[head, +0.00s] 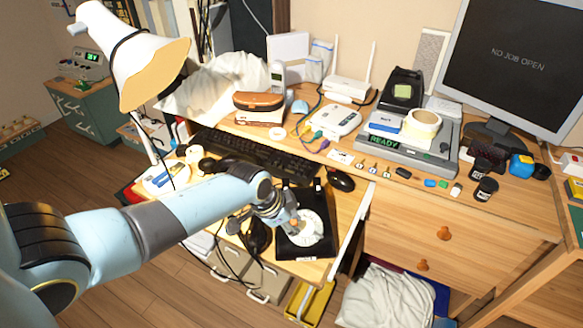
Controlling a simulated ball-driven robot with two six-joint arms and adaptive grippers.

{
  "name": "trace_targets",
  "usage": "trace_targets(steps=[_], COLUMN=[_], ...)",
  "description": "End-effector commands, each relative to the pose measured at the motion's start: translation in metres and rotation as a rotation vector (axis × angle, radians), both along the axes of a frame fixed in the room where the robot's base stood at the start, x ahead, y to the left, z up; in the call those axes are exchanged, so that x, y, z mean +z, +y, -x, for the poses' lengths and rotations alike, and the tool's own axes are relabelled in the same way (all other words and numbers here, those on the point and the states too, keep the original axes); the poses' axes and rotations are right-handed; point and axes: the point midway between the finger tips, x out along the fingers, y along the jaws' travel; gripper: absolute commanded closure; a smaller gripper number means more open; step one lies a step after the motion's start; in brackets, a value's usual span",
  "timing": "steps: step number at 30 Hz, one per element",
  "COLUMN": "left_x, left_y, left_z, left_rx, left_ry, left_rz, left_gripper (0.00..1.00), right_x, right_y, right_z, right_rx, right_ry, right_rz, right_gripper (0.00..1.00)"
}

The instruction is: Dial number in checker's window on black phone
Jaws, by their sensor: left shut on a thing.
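The black phone (294,248) lies on the pulled-out lower shelf of the desk, with a pale round dial (314,228) on top. My left gripper (293,225) is over the left part of the dial. It appears shut at the dial, though its tips are small and partly hidden by the wrist. My left arm and gripper cover part of the phone's left side. The checker, a flat grey device (430,158), stands on the desk behind. Its window (385,142) shows green letters reading READY; I see no number there. My right gripper is out of view.
A black keyboard (250,152) and a mouse (341,181) lie behind the phone. A white lamp (132,60) stands at left. A monitor (515,65) reads NO JOB OPEN. Cables hang by the phone's left.

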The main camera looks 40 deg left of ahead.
Motion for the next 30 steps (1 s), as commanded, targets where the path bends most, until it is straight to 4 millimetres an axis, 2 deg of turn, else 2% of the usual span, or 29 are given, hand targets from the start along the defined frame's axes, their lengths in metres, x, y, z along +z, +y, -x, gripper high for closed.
trace_targets(steps=[16, 30], left_x=[-0.0081, -0.0070], left_y=[0.0022, 0.0049], left_z=[-0.0025, -0.0036], left_rx=[0.000, 0.000], left_ry=[-0.001, -0.001], left_rz=[-0.001, -0.001], left_gripper=[0.99, 0.99], right_x=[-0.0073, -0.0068], right_y=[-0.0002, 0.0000], right_z=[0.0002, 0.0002], right_rx=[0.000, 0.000], right_ry=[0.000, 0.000], right_rz=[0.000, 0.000], right_gripper=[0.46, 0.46])
